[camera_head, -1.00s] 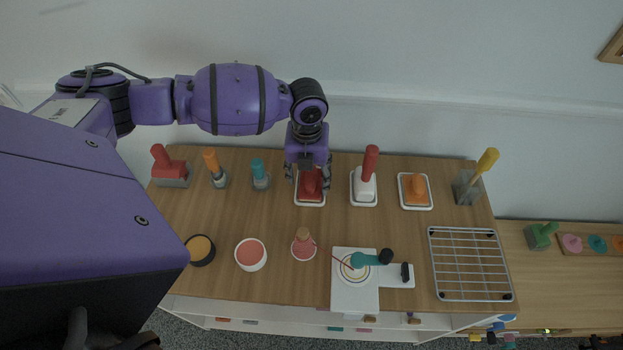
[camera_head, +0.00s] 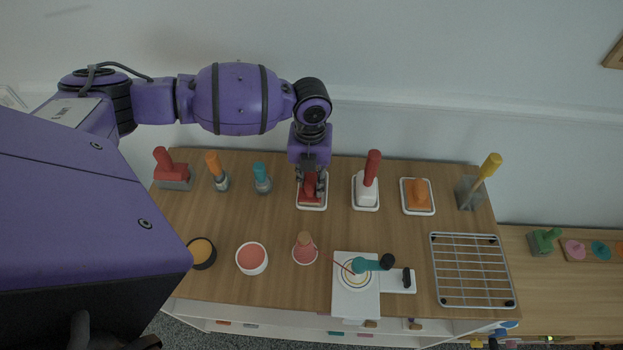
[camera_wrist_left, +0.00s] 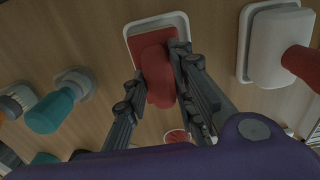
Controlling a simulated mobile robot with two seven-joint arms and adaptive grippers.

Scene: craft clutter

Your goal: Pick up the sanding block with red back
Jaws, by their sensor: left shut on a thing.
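The sanding block with red back (camera_head: 311,199) is in a small white-rimmed tray (camera_head: 312,208) in the back row of the table. My left gripper (camera_head: 312,186) reaches down over it from behind and is shut on its red back. In the left wrist view the red back (camera_wrist_left: 157,75) sits between the two dark fingers of my left gripper (camera_wrist_left: 158,68), one on each side. The block still appears to be within its tray (camera_wrist_left: 150,24); whether it touches the bottom cannot be told. The fingers hide part of it. My right gripper is not visible.
A white block with a red handle (camera_head: 367,187) stands close on the right, then an orange-backed block (camera_head: 418,194). A teal-handled brush (camera_head: 262,178) is on the left. Bowls (camera_head: 252,257) and a wire rack (camera_head: 470,269) lie nearer the front. The middle strip is clear.

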